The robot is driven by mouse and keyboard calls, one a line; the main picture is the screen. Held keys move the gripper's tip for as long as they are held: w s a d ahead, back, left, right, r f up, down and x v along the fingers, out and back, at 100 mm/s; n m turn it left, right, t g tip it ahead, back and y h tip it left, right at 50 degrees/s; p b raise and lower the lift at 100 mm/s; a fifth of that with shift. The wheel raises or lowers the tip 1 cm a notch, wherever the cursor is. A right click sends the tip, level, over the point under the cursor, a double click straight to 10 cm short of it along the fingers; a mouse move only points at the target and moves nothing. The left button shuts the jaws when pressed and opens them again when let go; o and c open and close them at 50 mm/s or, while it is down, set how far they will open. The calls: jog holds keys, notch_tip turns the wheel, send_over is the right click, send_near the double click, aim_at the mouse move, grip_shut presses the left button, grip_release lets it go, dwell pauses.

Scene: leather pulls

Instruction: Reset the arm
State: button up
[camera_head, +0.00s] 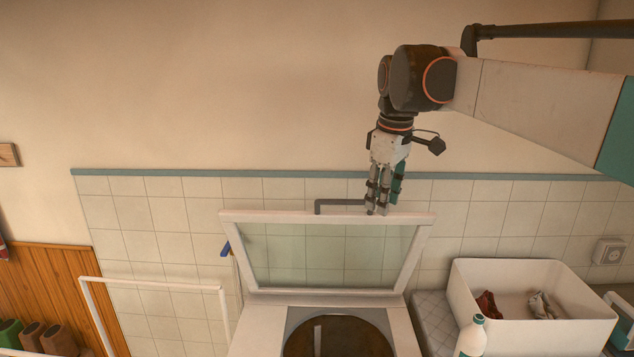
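My gripper (378,207) hangs down from my arm, which reaches in from the upper right. Its fingertips are at the top edge of a raised lid (322,217) with a white frame and a clear pane. I cannot tell whether they touch the lid. The fingers look close together, but the angle does not show whether they are shut. The lid stands up at the back of a white top-loading appliance (262,330) with a dark round opening (338,338).
A white basin (530,335) with a few items stands at the right, beside a white bottle (471,337). A white rail frame (150,285) is at the left. The wall above is bare.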

jog(key=s+d+f+m+t+b, duration=0.2)
jog(key=s+f+m+b, duration=0.3)
jog(key=s+f, duration=0.9)
jog(key=s+d+f+m+t+b, duration=0.2)
jog(key=s+d+f+m+b, duration=0.2)
jog(key=s+f+b, duration=0.4)
jog(key=s+f+m, duration=0.1)
jog(key=s+f, duration=0.5)
jog(key=f, duration=0.5)
jog(key=shift+s+f+t+b, duration=0.15)
jog(key=shift+s+t+b, duration=0.2)
jog(key=shift+t, duration=0.05)
